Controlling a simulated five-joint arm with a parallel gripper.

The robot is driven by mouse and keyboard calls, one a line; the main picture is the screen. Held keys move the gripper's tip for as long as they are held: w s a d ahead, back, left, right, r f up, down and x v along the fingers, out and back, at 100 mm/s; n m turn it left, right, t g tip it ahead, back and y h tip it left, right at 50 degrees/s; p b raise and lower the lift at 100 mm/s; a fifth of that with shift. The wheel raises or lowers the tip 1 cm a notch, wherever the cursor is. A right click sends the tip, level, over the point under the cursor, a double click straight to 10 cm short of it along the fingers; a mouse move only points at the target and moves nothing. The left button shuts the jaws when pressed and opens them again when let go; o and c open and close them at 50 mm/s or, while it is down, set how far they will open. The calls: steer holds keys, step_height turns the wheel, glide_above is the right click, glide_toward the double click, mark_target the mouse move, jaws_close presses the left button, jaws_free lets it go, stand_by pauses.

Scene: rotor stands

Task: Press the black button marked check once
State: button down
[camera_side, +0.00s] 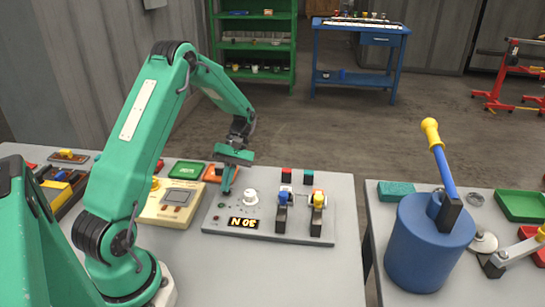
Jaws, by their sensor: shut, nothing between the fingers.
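Small dark and coloured spots show on the panel's left part.
A beige box with a screen (173,203) stands close left of the panel. A green tray (187,169) and an orange item (213,173) lie behind. On the right table stands a blue cylinder with a lever (425,250). The front of the table is clear.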

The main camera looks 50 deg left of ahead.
steer(key=shift+f, duration=0.2)
stand_by(0.3)
steer(key=shift+r, duration=0.85)
steer(key=shift+r, duration=0.15)
steer(key=shift+r, duration=2.4)
